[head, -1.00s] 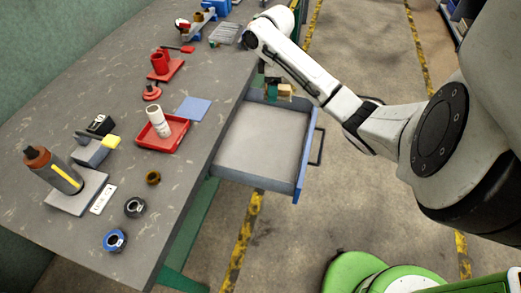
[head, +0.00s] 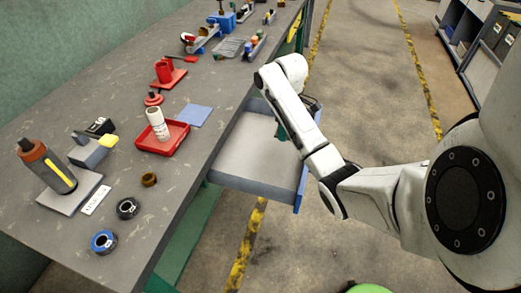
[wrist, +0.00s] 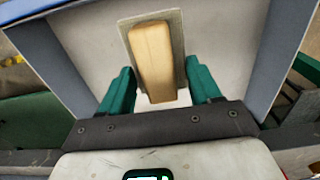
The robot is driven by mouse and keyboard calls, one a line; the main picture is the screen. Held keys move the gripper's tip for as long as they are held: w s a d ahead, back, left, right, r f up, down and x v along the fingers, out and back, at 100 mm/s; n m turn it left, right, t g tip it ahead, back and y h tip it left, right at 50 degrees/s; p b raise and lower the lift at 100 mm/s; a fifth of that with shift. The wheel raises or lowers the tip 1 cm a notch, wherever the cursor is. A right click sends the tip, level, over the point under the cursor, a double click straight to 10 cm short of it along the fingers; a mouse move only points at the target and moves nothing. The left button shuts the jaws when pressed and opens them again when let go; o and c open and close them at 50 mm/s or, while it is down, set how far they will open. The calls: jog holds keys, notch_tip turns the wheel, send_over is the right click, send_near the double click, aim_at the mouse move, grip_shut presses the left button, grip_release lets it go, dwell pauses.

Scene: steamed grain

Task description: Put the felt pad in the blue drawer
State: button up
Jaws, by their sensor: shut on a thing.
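The felt pad (wrist: 154,62), a tan block with a thin grey-beige layer behind it, is between the teal fingers of my gripper (wrist: 160,88) in the wrist view. My gripper is shut on it. The open blue drawer (head: 240,157) has a pale grey floor, which looks bare where I see it. In the wrist view, the drawer's walls (wrist: 62,62) surround the pad on the far side and both sides. The pad is over the drawer floor; I cannot tell whether it touches. In the head view, my arm hides the pad and most of my gripper (head: 283,130).
The grey workbench (head: 150,215) runs along the drawer's left. Near its edge are a red tray (head: 170,141) holding a white roll and a flat blue square (head: 194,115). Tape rolls and a bottle stand closer. Open floor is to the right.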

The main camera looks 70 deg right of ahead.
jog(key=w+f, duration=0.2)
jog(key=w, duration=0.2)
send_over(262, 149)
notch_tip(262, 149, down, 5)
jog(key=shift+s+r+b, duration=0.15)
jog(key=shift+b, duration=0.15)
jog(key=shift+w+f, duration=0.2)
jog(key=shift+f, duration=1.55)
jog(key=shift+f, duration=0.15)
jog(key=o, duration=1.4)
notch_tip(262, 149, up, 12)
jog(key=shift+p, duration=0.3)
jog(key=shift+a, duration=0.1)
